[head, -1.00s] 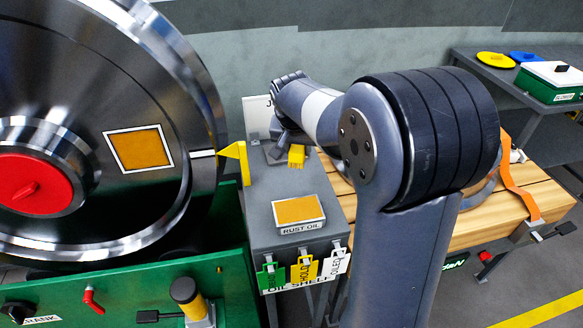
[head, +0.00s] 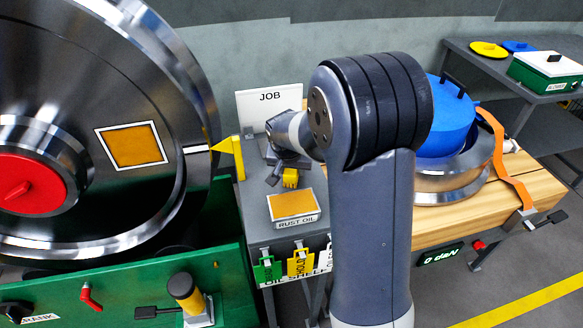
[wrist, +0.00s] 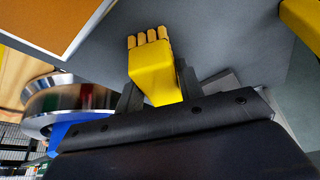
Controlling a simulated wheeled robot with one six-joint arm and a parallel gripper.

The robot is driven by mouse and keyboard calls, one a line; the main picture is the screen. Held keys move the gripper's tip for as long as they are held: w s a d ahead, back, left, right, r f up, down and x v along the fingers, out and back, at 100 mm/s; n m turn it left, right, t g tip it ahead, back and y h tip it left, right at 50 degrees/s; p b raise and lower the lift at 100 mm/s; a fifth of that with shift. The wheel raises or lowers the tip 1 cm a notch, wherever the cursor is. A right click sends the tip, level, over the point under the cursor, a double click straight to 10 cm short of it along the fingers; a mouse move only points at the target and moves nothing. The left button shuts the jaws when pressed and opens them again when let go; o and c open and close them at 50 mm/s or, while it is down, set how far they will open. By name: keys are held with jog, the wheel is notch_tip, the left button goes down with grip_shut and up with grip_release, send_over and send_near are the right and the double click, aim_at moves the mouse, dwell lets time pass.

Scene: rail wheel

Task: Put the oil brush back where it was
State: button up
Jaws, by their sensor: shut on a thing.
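The oil brush (head: 290,178) is a yellow block with a toothed end. In the head view it shows just below my gripper (head: 284,164), over the grey oil shelf behind the rust oil tray. In the wrist view the brush (wrist: 153,68) sits between the two dark fingers of my gripper (wrist: 157,85), which are shut on it. Its toothed end points away from the wrist. I cannot tell whether the brush touches the shelf top (wrist: 215,35). The rust oil tray (head: 293,205) has an orange pad and a white rim; part of it shows in the wrist view (wrist: 55,20).
A large steel wheel (head: 130,75) with a red hub stands left, with a yellow pointer (head: 238,158) beside the shelf. A JOB board (head: 268,105) stands behind. Green and yellow tags (head: 300,263) hang on the shelf front. A bench with a blue-topped ring (head: 450,120) is right.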

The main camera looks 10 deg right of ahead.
jog(key=o, duration=1.1)
jog(key=shift+c, duration=0.2)
jog(key=v, duration=1.2)
jog(key=shift+o, duration=0.4)
